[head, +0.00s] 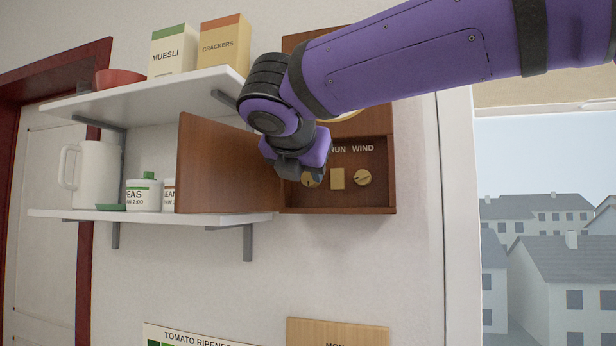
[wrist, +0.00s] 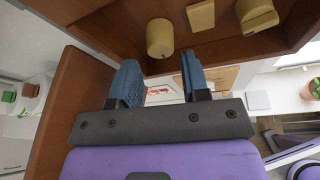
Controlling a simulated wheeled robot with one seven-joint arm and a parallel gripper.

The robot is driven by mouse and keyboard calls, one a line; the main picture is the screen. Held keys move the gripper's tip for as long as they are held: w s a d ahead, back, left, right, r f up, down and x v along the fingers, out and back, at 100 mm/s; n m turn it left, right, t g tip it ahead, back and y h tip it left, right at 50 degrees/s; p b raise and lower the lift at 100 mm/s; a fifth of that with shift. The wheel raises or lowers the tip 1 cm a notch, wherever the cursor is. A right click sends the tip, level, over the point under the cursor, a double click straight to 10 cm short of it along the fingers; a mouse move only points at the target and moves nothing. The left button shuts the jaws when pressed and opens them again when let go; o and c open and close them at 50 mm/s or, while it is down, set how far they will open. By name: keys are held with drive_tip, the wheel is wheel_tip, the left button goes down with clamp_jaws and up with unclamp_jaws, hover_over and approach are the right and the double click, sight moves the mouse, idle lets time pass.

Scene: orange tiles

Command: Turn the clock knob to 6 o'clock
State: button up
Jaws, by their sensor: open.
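The clock is a brown wooden wall case (head: 340,208) with its door (head: 215,165) swung open to the left. Inside its lower compartment are a left round tan knob (head: 317,181), a middle rectangular tan block (head: 337,179) and a right round knob (head: 362,178) with a slanted ridge. My gripper (head: 307,179) is at the left knob and partly covers it. In the wrist view my gripper (wrist: 159,72) is open, its two blue fingers apart, with the left knob (wrist: 160,38) just beyond the gap between them. Contact cannot be told. The label above this knob is hidden.
"RUN" and "WIND" are lettered above the other two controls. The open door stands close on my gripper's left. Shelves (head: 150,217) with a white pitcher (head: 95,175) and cans are further left. A window is at the right.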

drive_tip(key=v, duration=0.6)
drive_tip(key=shift+s, duration=0.2)
drive_tip(key=s+d+f+m+g, duration=0.3)
drive_tip(key=d+f+m, duration=0.5)
drive_tip(key=d, duration=0.3)
drive_tip(key=s+d+f+m+g, duration=0.3)
drive_tip(key=d+f+m, duration=0.55)
drive_tip(key=d, duration=0.25)
drive_tip(key=s+d+f+m+g+y, duration=0.1)
drive_tip(key=s+d+f+m, duration=0.2)
drive_tip(key=s+f+m, duration=0.2)
drive_tip(key=s+d+f+m+g+y, duration=0.1)
drive_tip(key=s+d+f+m, duration=0.3)
drive_tip(key=f+m, duration=0.5)
drive_tip(key=shift+s+g+y, duration=0.3)
drive_tip(key=shift+s+y, duration=0.3)
drive_tip(key=shift+s, duration=0.45)
